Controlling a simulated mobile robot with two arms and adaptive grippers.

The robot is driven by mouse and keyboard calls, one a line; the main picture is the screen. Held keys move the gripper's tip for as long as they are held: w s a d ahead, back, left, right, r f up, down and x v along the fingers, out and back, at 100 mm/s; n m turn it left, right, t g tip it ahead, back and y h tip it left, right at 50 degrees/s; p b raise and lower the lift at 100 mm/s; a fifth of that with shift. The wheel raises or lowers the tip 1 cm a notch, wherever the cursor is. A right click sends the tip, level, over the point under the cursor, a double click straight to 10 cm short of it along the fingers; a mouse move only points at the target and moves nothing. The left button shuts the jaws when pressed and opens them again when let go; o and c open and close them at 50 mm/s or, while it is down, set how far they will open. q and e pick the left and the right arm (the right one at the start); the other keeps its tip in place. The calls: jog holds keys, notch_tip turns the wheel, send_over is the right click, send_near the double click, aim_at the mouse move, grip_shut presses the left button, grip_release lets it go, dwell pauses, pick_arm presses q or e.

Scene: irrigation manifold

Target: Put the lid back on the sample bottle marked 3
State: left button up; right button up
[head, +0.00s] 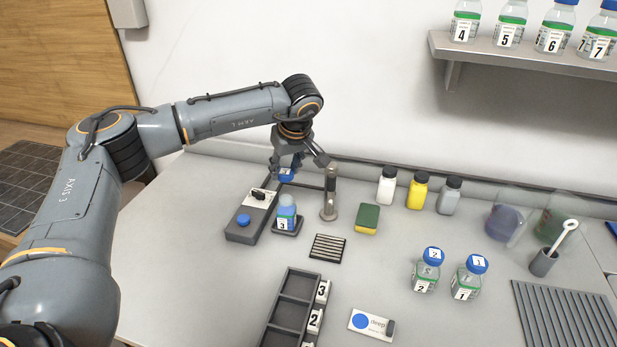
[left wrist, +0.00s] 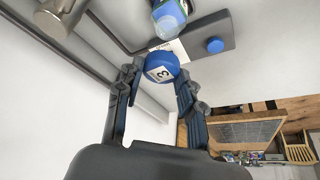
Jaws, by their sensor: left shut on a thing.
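The sample bottle marked 3 (head: 286,216) stands upright on a small dark stand (head: 289,231), and no lid shows on it. My left gripper (head: 289,170) is shut on a blue lid (head: 286,176) and holds it above the bottle. In the left wrist view the lid (left wrist: 160,67) sits between the fingertips and bears a 3. The bottle (left wrist: 169,17) shows beyond it, apart from the lid and cut by the top edge. My right gripper is out of view.
A grey box with a blue button (head: 243,219) stands left of the bottle, and a metal post (head: 329,197) stands right. Lidded bottles 2 (head: 425,273) and 1 (head: 467,280) stand farther right. A dark rack (head: 285,313) lies in front.

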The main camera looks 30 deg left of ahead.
aim_at(284, 196)
pick_arm(q)
jog(key=shift+w+a+f, duration=0.1)
jog(key=shift+w, duration=0.05)
jog(key=shift+s+f+b, duration=0.2)
jog(key=shift+f+b, duration=0.5)
jog(key=shift+b, duration=0.05)
notch_tip(284, 196, down, 3)
jog(key=shift+w+r+b, duration=0.1)
jog(key=shift+r+b, duration=0.1)
jog(key=shift+b, duration=0.85)
jog(key=shift+f+b, duration=0.5)
jog(key=shift+f, duration=0.6)
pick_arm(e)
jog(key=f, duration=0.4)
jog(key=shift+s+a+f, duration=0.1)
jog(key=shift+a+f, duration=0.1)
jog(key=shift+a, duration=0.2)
pick_arm(q)
jog(key=shift+r, duration=0.1)
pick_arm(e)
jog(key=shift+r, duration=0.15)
pick_arm(q)
jog(key=shift+p, duration=0.3)
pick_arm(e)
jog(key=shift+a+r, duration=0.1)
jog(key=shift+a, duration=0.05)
pick_arm(q)
jog(key=shift+f, duration=0.2)
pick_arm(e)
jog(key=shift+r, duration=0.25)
